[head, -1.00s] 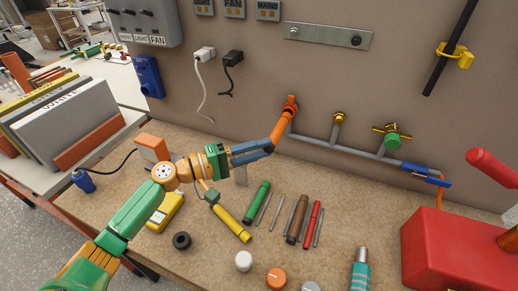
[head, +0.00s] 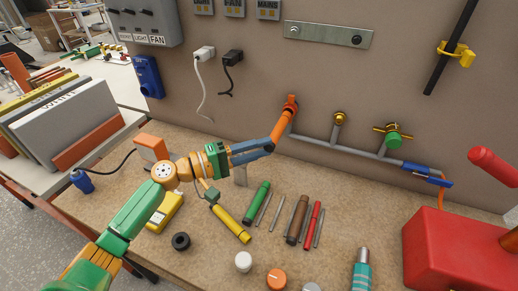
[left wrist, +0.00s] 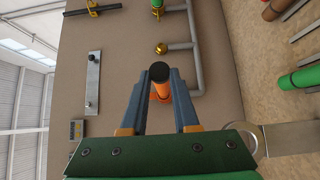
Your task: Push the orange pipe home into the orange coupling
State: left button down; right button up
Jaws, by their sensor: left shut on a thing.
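The orange pipe (head: 280,126) slants up toward the back panel, its top end meeting the orange coupling (head: 291,104) on the grey pipework. I cannot tell how far it sits inside. My right gripper is not in view.
Grey pipework (head: 345,148) with a brass fitting (head: 339,118) and a green-capped valve (head: 393,139) runs right of the coupling. Loose rods and tubes, including a green one (head: 257,201), lie on the bench below. A red box (head: 445,250) stands at right.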

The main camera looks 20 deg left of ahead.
pick_arm(q)
jog(key=shift+w+b, duration=1.1)
jog(key=shift+w, duration=0.55)
jog(key=c, duration=1.1)
grip_release()
jog(key=o, duration=0.5)
jog(key=shift+w+d, duration=0.1)
jog(key=b+v, duration=0.3)
jog(key=v, duration=0.4)
jog(key=shift+r, duration=0.1)
